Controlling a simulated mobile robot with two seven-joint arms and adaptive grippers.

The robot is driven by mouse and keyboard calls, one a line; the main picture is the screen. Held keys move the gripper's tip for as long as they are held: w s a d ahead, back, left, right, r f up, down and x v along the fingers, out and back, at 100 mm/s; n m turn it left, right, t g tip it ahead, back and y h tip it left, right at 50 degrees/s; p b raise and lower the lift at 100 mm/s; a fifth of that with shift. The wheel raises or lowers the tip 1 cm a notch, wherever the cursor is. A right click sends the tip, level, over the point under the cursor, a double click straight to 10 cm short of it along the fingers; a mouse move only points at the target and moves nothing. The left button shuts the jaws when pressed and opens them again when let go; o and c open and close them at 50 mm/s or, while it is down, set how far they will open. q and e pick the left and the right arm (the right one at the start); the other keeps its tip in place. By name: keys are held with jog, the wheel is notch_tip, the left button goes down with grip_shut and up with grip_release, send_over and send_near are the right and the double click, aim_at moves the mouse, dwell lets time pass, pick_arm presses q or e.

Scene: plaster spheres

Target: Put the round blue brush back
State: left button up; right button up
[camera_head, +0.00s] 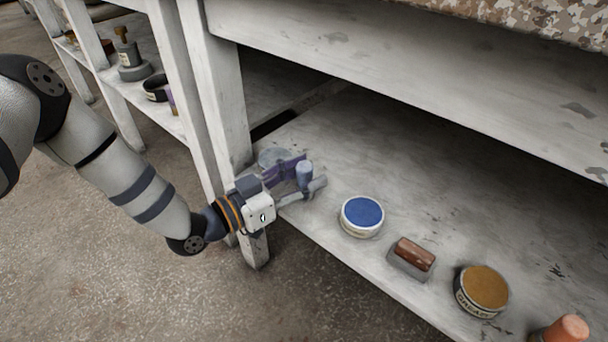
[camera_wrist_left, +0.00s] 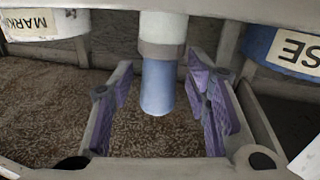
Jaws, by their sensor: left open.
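The round blue brush (camera_head: 304,172) is near the left end of the lower shelf (camera_head: 330,150). In the left wrist view its rounded blue end (camera_wrist_left: 158,90), grey collar and pale upper part show between my fingers. My left gripper (camera_head: 309,172) is open around the brush, with one purple-padded finger on each side. In the left wrist view (camera_wrist_left: 160,110) gaps show between the blue end and both fingers. I cannot tell whether the brush rests on the shelf. My right gripper is not in view.
A pale round lid (camera_head: 272,157) lies behind the gripper. To the right are a blue-topped tin (camera_head: 362,215), a wooden-topped block (camera_head: 413,254), an ochre grease tin (camera_head: 484,289) and an orange item (camera_head: 569,329). A white table leg (camera_head: 217,90) stands close to my left arm.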

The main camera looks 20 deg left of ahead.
pick_arm(q)
jog(key=p+v, duration=0.3)
jog(key=v, duration=0.8)
jog(key=shift+s, duration=0.4)
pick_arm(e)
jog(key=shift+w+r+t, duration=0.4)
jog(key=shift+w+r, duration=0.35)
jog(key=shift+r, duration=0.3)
pick_arm(q)
jog(key=shift+a, duration=0.15)
